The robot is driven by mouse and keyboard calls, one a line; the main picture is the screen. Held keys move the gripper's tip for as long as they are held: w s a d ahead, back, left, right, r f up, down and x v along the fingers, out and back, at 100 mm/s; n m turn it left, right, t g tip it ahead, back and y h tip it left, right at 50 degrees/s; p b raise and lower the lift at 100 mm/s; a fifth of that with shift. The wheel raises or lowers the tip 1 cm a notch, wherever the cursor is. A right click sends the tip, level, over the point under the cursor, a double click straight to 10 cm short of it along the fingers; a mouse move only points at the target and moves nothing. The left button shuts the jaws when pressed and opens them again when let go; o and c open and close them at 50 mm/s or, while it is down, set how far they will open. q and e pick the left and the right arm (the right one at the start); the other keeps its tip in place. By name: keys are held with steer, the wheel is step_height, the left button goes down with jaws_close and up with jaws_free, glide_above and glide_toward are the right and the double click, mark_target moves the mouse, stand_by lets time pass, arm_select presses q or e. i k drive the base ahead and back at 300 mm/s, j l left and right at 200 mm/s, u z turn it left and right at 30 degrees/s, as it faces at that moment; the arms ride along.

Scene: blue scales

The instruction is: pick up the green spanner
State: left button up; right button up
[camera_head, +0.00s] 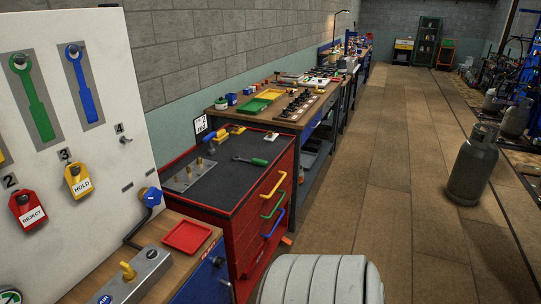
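A green spanner (37,103) hangs upright on a grey backing plate on the white panel (88,22) at the far left. Its ring end is at the top. A blue spanner (84,88) hangs on a similar plate just to its right. Neither of my grippers is in view, and nothing touches the green spanner.
Red REJECT (28,208) and yellow HOLD (79,182) tags hang below the spanners. A red tray (187,237) sits on the wooden bench below. A red drawer cabinet (245,237) carries a green-handled tool (252,161). A grey gas cylinder (473,168) stands right; the central floor is clear.

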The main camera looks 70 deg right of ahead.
mark_target(258, 161)
steer(key=z, duration=2.2)
steer(key=u, duration=0.35)
steer(key=i+l+u, duration=0.9)
steer(key=l, duration=0.2)
